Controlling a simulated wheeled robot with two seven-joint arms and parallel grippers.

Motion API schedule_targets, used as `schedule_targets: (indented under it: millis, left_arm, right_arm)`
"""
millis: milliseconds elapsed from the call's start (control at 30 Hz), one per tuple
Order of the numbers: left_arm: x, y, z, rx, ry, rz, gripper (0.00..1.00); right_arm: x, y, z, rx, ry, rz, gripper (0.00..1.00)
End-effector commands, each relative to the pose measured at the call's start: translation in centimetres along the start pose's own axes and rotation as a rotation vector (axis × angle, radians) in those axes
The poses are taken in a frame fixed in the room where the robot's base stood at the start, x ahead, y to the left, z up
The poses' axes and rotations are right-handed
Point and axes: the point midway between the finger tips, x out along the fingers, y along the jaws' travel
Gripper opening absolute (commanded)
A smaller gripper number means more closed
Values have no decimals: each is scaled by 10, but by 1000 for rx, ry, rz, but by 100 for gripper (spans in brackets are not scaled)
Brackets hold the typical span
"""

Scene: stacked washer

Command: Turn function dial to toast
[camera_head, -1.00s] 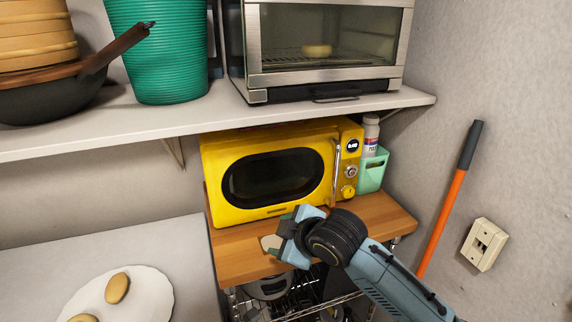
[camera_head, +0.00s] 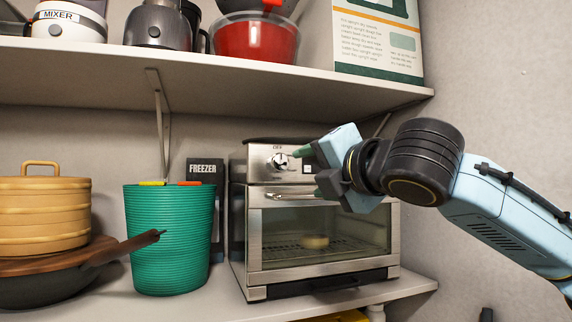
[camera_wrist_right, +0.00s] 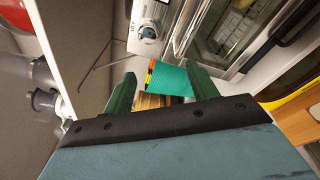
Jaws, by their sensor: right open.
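The steel toaster oven (camera_head: 240,240) stands on the lower shelf, its glass door shut with a round yellowish item (camera_head: 315,241) inside. Its function dial (camera_head: 279,161) is a round silver knob at the top of the front panel; it also shows in the right wrist view (camera_wrist_right: 148,33). My right gripper (camera_head: 305,170) is in front of the oven's upper panel, just right of the dial in the head view. Its green fingers are apart and empty; in the right wrist view the gripper (camera_wrist_right: 155,85) shows the dial beyond the fingertips. I cannot see clear contact with the dial. My left gripper is out of view.
A green ribbed bin (camera_head: 170,240) stands left of the oven, with a dark freezer box (camera_head: 205,172) behind it. A pan (camera_head: 60,285) and stacked steamer baskets (camera_head: 40,215) are farther left. The upper shelf (camera_head: 200,82) overhangs the oven and holds a red bowl (camera_head: 255,42).

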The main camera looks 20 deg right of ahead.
Motion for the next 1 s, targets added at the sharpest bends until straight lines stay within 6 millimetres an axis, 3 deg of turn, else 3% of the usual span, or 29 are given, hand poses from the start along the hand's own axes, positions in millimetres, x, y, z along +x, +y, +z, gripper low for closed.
schedule_targets:
  millis: [133,267,800,1000]
  left_arm:
    - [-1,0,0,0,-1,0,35]
    - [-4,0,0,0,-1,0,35]
    - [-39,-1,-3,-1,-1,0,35]
    - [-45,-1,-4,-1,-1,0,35]
  right_arm:
    - [-12,14,16,-42,-28,16,58]
    - [-6,17,18,-50,-30,17,58]
    - [97,20,21,-49,-30,17,58]
    - [116,19,22,-48,-30,18,58]
